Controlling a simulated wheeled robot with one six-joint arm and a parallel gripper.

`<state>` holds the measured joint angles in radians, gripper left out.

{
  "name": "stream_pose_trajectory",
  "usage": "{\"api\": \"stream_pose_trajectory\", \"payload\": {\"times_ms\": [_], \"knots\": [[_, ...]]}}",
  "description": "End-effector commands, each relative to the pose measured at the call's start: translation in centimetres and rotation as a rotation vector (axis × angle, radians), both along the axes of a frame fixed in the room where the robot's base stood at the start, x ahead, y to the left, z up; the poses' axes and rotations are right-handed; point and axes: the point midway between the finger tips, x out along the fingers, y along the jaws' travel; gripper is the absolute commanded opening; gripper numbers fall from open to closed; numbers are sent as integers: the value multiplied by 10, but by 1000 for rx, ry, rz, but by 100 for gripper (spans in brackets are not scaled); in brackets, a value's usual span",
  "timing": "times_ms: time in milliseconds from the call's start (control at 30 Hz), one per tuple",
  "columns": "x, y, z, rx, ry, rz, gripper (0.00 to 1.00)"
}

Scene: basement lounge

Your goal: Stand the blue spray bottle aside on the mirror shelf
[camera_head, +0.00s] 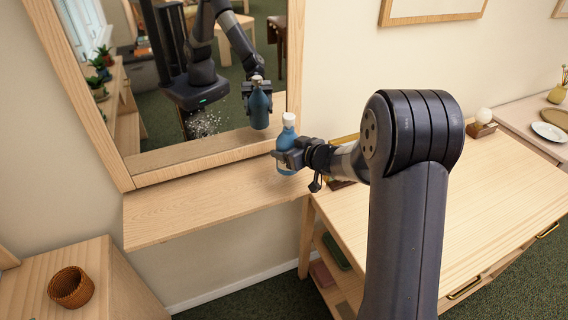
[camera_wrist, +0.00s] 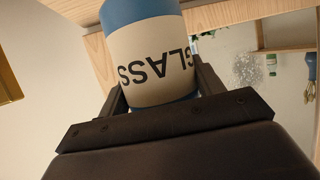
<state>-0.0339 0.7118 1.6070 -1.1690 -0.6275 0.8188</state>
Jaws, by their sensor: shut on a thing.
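The blue spray bottle (camera_head: 286,146) has a white top and stands upright at the right end of the mirror shelf (camera_head: 190,212). My gripper (camera_head: 288,158) is shut around its middle. I cannot tell whether the bottle's base touches the shelf. In the wrist view the bottle (camera_wrist: 150,55) fills the space between my gripper's fingers (camera_wrist: 155,95), its white label reading "GLASS" upside down. The mirror (camera_head: 140,160) rises behind the shelf and reflects the bottle and my arm. A whitish speckled smudge (camera_head: 207,124) shows on the glass, and also in the wrist view (camera_wrist: 244,68).
The shelf left of the bottle is bare. A wooden desk (camera_head: 490,190) stands at the right, with a lamp-like white ball on a wooden block (camera_head: 482,122). A woven basket (camera_head: 71,287) sits on a low cabinet (camera_head: 110,290) at the lower left.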

Motion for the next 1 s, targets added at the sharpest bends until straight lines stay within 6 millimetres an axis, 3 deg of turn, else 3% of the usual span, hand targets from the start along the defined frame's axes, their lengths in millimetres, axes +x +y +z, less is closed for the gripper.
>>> {"api": "stream_pose_trajectory", "payload": {"times_ms": [300, 733, 767, 1000], "knots": [[0, 0, -35, 2, -1, 0, 19], [0, 0, -41, 1, -5, 0, 19], [0, 0, -42, -1, -1, -1, 65], [0, 0, -42, -1, -1, -1, 84]]}}
